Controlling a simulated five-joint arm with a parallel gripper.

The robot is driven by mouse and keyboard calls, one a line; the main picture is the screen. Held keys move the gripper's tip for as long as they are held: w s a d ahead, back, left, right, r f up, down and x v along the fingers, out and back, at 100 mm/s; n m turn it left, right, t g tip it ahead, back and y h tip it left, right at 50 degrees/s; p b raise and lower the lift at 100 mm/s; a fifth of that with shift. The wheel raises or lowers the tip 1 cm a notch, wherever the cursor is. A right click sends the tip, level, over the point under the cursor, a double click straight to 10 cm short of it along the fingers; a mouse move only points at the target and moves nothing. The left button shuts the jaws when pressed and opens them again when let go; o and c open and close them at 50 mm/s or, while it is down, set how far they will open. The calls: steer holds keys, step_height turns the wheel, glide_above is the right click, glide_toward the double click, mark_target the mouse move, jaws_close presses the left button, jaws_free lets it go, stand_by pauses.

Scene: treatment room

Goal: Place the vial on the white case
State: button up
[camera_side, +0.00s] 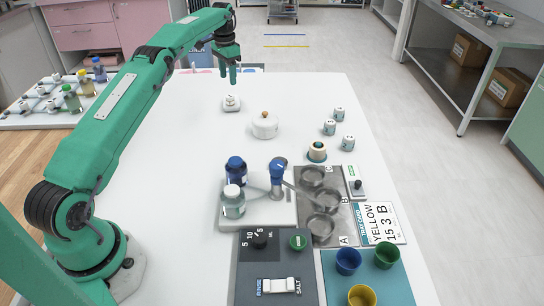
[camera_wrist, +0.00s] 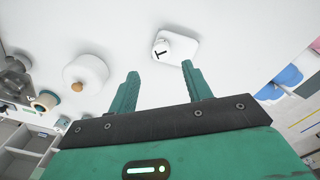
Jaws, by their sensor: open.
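A small white vial-like piece with a black T mark (camera_wrist: 161,48) sits on a flat white case (camera_wrist: 182,49) with rounded corners, in the wrist view. In the side view the vial (camera_side: 232,99) and the case (camera_side: 232,108) show at the far part of the white table, left of a round white pot. My gripper (camera_side: 228,77) is above the table and beyond the case in the side view. In the wrist view my gripper (camera_wrist: 160,68) is open with nothing between its fingers. The case and vial lie past the fingertips, apart from them.
The round white pot (camera_side: 265,126) has an orange knob. Several small white vials (camera_side: 338,114) stand at the right. Nearer are blue-capped (camera_side: 236,171) and clear bottles, grey dishes (camera_side: 323,201) and coloured cups (camera_side: 348,261). The table's left half is mostly clear.

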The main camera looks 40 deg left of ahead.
steer(key=s+d+r+t, duration=0.1)
steer(key=s+d+r, duration=0.3)
steer(key=d+r, duration=0.4)
steer(key=s+d+r+t, duration=0.1)
steer(key=s+d+r, duration=0.4)
steer(key=r, duration=0.4)
steer(key=s+d+r+n+t, duration=0.1)
steer(key=s+d+r, duration=0.3)
steer(key=s+d, duration=0.5)
steer(key=s+d+f+t, duration=0.1)
steer(key=s+d+f, duration=0.2)
steer(key=s, duration=0.6)
steer(key=s+d+f+t, duration=0.1)
steer(key=s+d+f, duration=0.3)
steer(key=s, duration=0.6)
steer(key=shift+f+n+t, duration=0.3)
steer(key=shift+f+n, duration=0.1)
steer(key=shift+f, duration=0.3)
steer(key=shift+s, duration=0.1)
